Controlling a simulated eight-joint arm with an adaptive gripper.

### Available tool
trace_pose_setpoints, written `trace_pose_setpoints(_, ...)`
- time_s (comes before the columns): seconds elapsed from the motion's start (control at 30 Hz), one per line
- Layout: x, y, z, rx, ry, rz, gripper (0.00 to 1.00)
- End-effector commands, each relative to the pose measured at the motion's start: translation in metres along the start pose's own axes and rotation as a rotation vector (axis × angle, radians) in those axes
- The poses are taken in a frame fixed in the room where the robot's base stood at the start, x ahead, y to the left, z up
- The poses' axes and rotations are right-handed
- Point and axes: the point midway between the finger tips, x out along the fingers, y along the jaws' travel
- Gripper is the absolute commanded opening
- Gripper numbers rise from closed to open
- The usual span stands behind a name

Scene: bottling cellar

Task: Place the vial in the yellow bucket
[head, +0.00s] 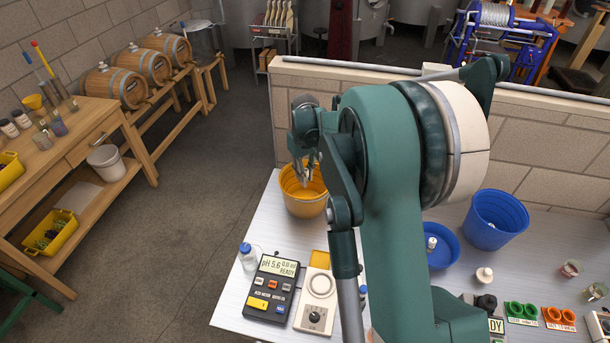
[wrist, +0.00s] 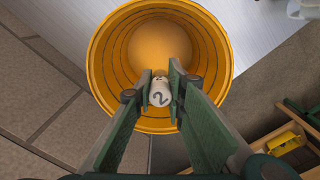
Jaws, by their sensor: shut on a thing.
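The yellow bucket (head: 303,203) stands on the bench near its far left corner, with its mouth open upward. My gripper (head: 306,178) points down over the bucket's mouth. In the wrist view, my gripper (wrist: 160,85) is shut on the vial (wrist: 160,96), which shows a pale end marked with a dark 2. The rest of the vial is hidden by this end and the fingers. The yellow bucket (wrist: 105,45) surrounds the fingertips in that view. I cannot tell how far the vial is below the rim.
A pH meter (head: 272,288), a blue-capped bottle (head: 247,256) and a white device (head: 316,300) stand in front of the bucket. A blue bucket (head: 497,222) and blue bowl (head: 441,250) are right of my arm. A low block wall (head: 400,125) runs behind.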

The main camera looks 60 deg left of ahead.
Motion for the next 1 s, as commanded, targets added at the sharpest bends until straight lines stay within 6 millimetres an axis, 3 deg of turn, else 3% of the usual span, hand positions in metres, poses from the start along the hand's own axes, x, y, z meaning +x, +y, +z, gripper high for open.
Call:
trace_pose_setpoints(0.13, -0.0001, 0.0, 0.0, 0.0, 0.0, 0.0, 0.03)
trace_pose_setpoints(0.17, -0.0001, 0.0, 0.0, 0.0, 0.0, 0.0, 0.15)
trace_pose_setpoints(0.3, -0.0001, 0.0, 0.0, 0.0, 0.0, 0.0, 0.31)
trace_pose_setpoints(1.0, -0.0018, 0.0, 0.0, 0.0, 0.0, 0.0, 0.31)
